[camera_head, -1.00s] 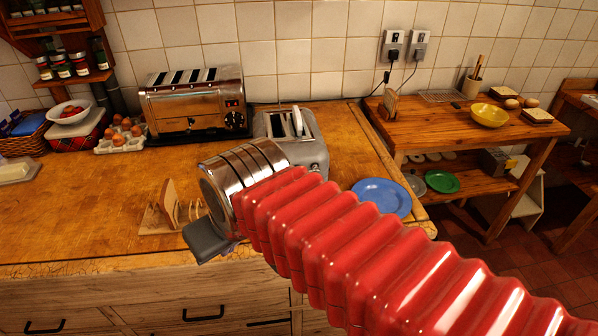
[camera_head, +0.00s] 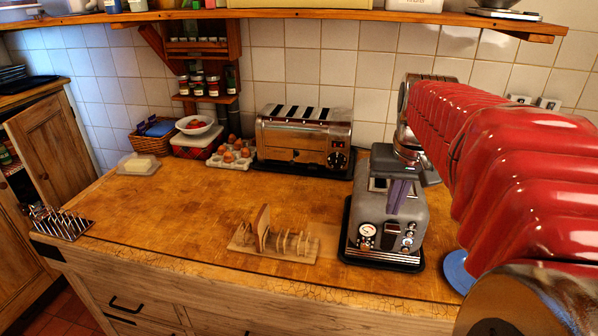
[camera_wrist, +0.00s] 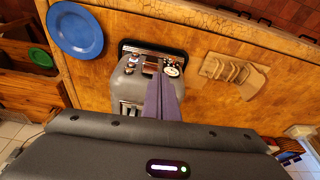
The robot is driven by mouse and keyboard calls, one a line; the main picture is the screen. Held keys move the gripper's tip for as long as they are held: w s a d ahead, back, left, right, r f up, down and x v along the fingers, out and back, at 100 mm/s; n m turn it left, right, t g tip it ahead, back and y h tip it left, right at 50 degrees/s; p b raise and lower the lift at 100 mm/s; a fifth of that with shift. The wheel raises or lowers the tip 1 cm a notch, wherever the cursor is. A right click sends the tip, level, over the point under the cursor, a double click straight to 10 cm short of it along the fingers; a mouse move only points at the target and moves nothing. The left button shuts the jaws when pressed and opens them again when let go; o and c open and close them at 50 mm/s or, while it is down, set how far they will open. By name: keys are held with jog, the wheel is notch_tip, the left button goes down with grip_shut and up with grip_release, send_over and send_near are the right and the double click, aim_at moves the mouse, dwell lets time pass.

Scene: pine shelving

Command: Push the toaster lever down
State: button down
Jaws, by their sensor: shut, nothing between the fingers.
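A grey two-slot toaster (camera_head: 383,209) with dials and knobs on its front stands on a black base near the counter's front edge; it also shows in the wrist view (camera_wrist: 128,84). My gripper (camera_head: 396,208) is shut and empty, its purple-grey fingers pointing down over the toaster's top and front. In the wrist view my fingers (camera_wrist: 158,78) overlap the toaster's front beside the dial; contact cannot be told. I cannot clearly make out the lever. A chrome four-slot toaster (camera_head: 285,148) stands farther back against the wall.
A wooden toast rack (camera_head: 272,240) stands left of the grey toaster. A blue plate (camera_wrist: 75,31) lies on its other side. Eggs (camera_head: 234,152), a butter dish (camera_head: 138,165) and a metal rack (camera_head: 62,225) stand farther left. The counter's middle left is clear. A shelf (camera_head: 400,15) runs above.

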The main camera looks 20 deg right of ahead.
aim_at(394, 229)
jog(key=shift+d, duration=1.2)
jog(key=shift+x, duration=3.5)
jog(key=shift+a, duration=0.1)
jog(key=shift+s+f, duration=0.1)
notch_tip(394, 229, down, 6)
jog(key=s+a, duration=0.1)
jog(key=s, duration=0.1)
jog(key=shift+s+a+r, duration=0.25)
jog(key=shift+a, duration=0.05)
